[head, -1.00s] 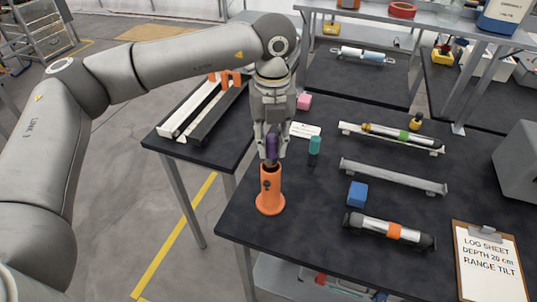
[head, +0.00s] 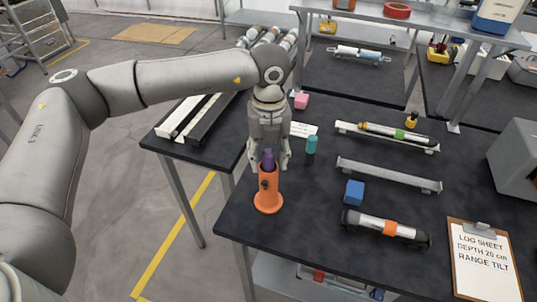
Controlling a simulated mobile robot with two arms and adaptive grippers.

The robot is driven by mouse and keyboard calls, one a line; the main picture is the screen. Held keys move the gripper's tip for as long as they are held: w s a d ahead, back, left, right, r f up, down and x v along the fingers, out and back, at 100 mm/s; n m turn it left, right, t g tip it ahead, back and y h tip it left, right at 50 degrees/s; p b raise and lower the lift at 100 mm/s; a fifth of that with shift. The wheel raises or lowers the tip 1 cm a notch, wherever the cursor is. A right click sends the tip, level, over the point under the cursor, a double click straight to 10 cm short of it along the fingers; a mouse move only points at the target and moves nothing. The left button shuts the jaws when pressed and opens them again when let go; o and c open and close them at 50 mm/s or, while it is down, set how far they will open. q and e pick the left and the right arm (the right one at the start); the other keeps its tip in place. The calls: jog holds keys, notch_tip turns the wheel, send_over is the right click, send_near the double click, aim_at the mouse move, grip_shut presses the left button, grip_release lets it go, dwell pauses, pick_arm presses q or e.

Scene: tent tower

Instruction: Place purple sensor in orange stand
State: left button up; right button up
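The purple sensor (head: 268,159) stands upright in the top of the orange stand (head: 268,193), with its upper part showing above the rim. The stand is upright near the left front edge of the black table. My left gripper (head: 269,166) points down over the stand, with its fingers spread to either side of the sensor and gaps showing between them. It looks open. The palm hides the very top of the sensor, and its lower end is hidden inside the stand. My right gripper is out of view.
A teal-and-black cylinder (head: 311,148) stands just right of the gripper. A blue cube (head: 354,193), a tube with an orange band (head: 386,228), a grey rail (head: 388,175) and a clipboard (head: 484,262) lie farther right.

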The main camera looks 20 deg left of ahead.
pick_arm(q)
jog(key=shift+r, duration=0.1)
jog(key=shift+r+p, duration=0.2)
jog(key=shift+p, duration=0.15)
notch_tip(320, 180, up, 10)
jog(key=b, duration=0.3)
jog(key=shift+d+r+b, duration=0.1)
jog(key=shift+r+b, duration=0.15)
jog(key=shift+b, duration=0.15)
jog(key=shift+r, duration=0.65)
